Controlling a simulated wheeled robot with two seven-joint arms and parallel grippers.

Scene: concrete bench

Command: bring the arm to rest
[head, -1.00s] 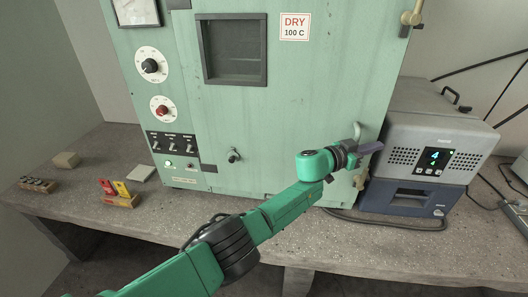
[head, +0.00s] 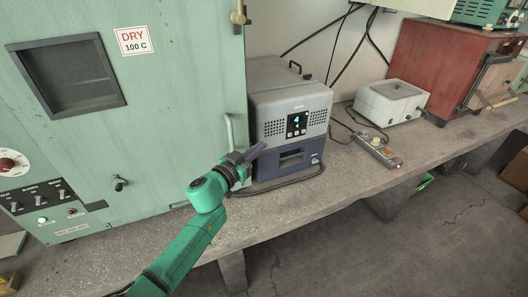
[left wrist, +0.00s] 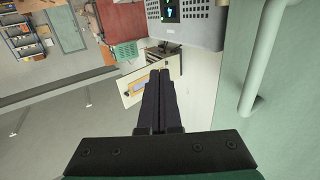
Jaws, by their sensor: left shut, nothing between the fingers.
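My left arm comes in from the bottom left in the head view, and my left gripper (head: 256,150) is at its end. The gripper is in front of the right edge of the green oven's door (head: 180,110), near its upright pale handle (head: 229,134) and left of the grey and blue box unit. In the left wrist view the two dark fingers (left wrist: 158,85) lie together, shut with nothing between them. The door handle (left wrist: 262,65) runs along the right of that view, apart from the fingers. My right gripper is not in view.
A white box (head: 390,103), a power strip (head: 378,150) and a red oven (head: 450,65) stand farther right. The concrete bench's front strip (head: 265,208) is bare.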

